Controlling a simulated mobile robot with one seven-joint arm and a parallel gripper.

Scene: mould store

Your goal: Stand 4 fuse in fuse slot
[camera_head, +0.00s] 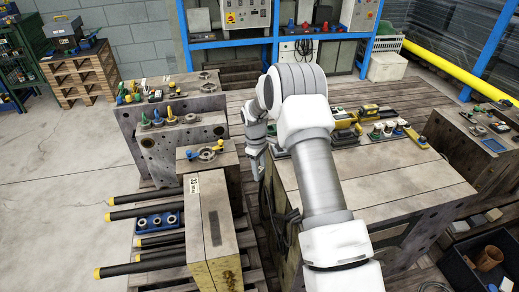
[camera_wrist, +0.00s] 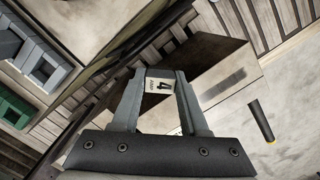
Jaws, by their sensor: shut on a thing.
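The 4 fuse (camera_wrist: 158,86) is a small pale block with a black "4" and smaller lettering below it. My gripper (camera_wrist: 160,79) is shut on it in the wrist view, one grey finger on each side. In the head view my gripper (camera_head: 256,168) hangs over the gap between the left mould blocks and the large mould block; the fuse cannot be made out there. I cannot identify the fuse slot in either view.
The large mould block (camera_head: 388,182) has several small items along its back edge. A block marked 33 (camera_head: 212,228) stands at lower left, beside black rods with yellow ends (camera_head: 140,213). A blue tray with rings (camera_head: 139,224) lies among them. Grey parts (camera_wrist: 45,70) show at wrist-view left.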

